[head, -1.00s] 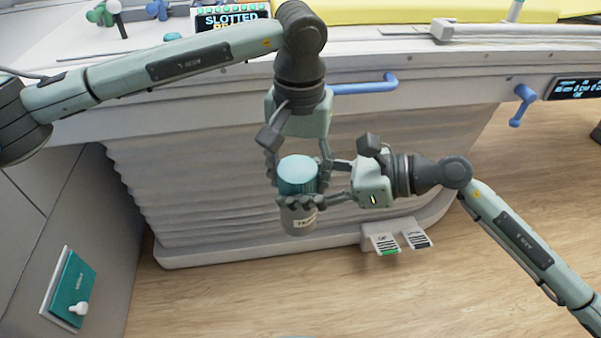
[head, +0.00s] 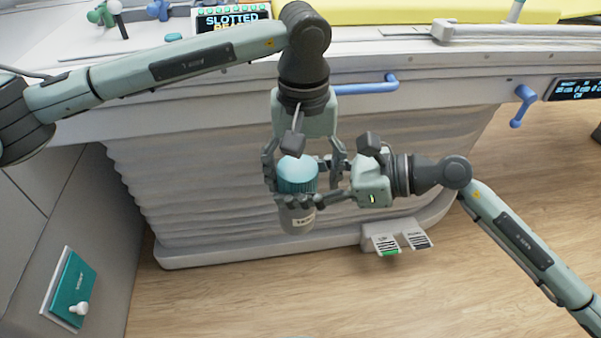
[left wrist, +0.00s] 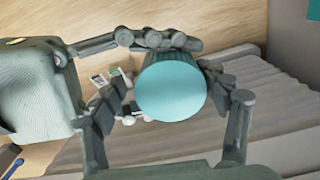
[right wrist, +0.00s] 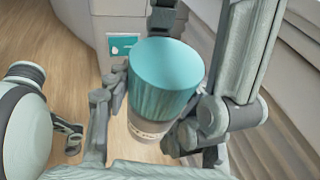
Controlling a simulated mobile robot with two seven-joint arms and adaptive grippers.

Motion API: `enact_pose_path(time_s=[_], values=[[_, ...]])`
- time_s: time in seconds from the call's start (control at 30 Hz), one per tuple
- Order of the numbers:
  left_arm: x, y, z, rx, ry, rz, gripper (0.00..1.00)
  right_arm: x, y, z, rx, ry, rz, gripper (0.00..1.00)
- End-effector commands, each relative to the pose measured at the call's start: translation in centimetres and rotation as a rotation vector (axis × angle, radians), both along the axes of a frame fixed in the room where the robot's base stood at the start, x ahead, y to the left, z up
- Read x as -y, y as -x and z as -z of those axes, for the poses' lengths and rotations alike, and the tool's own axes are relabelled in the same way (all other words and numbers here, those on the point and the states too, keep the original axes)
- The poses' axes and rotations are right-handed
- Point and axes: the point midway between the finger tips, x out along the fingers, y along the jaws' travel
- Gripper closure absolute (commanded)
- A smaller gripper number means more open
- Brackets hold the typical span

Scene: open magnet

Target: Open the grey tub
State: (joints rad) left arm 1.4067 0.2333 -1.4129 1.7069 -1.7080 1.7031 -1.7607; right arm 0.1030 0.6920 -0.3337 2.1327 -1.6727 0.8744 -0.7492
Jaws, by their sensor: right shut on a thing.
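The grey tub (head: 298,218) has a ribbed teal lid (head: 297,173) and a pale label. It is held upright in the air in front of the white panelled base. My right gripper (head: 303,199) is shut on the tub body, just below the lid. In the left wrist view the lid (left wrist: 170,92) lies between those open fingers. In the right wrist view the lid (right wrist: 165,75) still sits on the tub body (right wrist: 148,130).
A blue handle (head: 365,87) runs along the bench edge behind my left gripper, and a blue hook (head: 521,105) is farther right. Two foot pedals (head: 400,241) are low at the base. A teal booklet (head: 73,287) is on the left panel. The wood floor is clear.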

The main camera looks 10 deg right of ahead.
Motion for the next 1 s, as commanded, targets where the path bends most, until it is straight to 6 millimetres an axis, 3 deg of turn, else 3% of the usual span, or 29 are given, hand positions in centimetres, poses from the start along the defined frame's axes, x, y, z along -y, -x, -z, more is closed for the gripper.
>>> enact_pose_path(time_s=[0.17,0.5,0.67,0.77,1.0], values=[[-0.2,-0.2,-0.2,0.003,-0.004,-0.003,0.25,0.0,0.0,-0.1,0.001,0.000,0.000,1.00],[-0.3,-0.4,-4.1,0.006,-0.006,-0.006,0.25,0.1,0.0,0.0,0.000,0.002,-0.001,1.00],[-0.4,-0.4,-4.6,0.005,-0.007,0.001,0.28,0.1,0.1,0.0,0.000,0.002,-0.001,1.00],[-0.4,-0.3,-5.0,0.008,-0.008,0.066,0.28,0.1,0.1,0.0,0.000,0.002,-0.001,1.00],[-0.6,-0.1,-6.9,0.016,-0.015,0.448,0.28,0.1,0.1,0.0,-0.001,0.003,-0.001,1.00]])
